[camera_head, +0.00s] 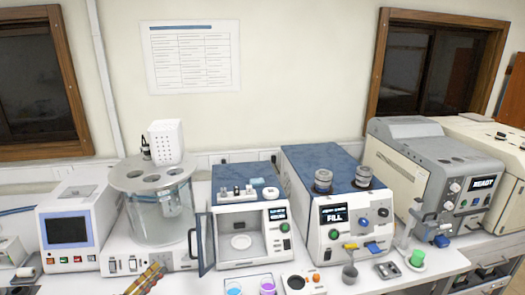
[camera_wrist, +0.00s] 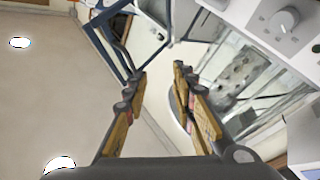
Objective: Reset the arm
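My gripper (camera_wrist: 159,76) shows in the wrist view with its two tan-padded fingers apart and nothing between them. In the head view, part of my gripper (camera_head: 147,279) shows at the bottom edge, left of centre, in front of the bench. It is below the water bath with the clear round vessel (camera_head: 160,215). The rest of my arm is out of the head view.
A white instrument with a blue-framed open door (camera_head: 201,243) stands right of the vessel. A FILL machine (camera_head: 335,225) and a READY machine (camera_head: 440,180) stand further right. Cups of blue liquid (camera_head: 234,288) and purple liquid (camera_head: 267,286) sit at the front.

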